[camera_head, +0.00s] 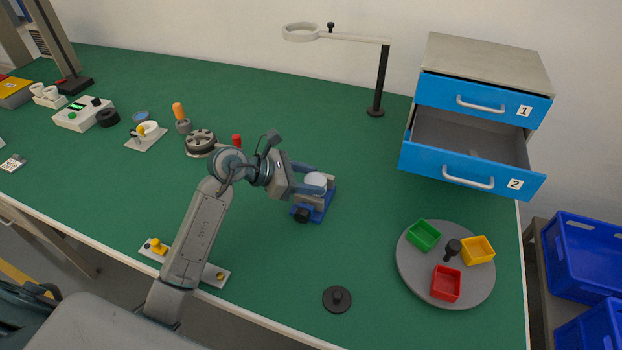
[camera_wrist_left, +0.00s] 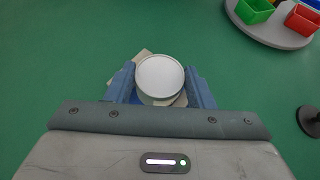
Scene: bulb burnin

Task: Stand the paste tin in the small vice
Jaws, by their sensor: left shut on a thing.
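The paste tin (camera_wrist_left: 160,77), round with a pale white lid, is upright between the two blue fingers of my left gripper (camera_wrist_left: 161,92). In the head view the tin (camera_head: 316,180) shows at the tip of my left gripper (camera_head: 312,184), which is shut on it. The small vice (camera_head: 317,210), blue with pale jaws and a dark knob, is directly under and around the tin. The tin and fingers hide much of the vice, so I cannot tell how deep the tin sits between its jaws. My right gripper is not in view.
A grey turntable (camera_head: 415,274) with green, yellow and red bins stands at the right. A black round disc (camera_head: 337,299) lies near the front edge. A ring lamp (camera_head: 376,85) and a drawer cabinet (camera_head: 485,60), lower drawer open, stand behind. Green bench is clear right of the vice.

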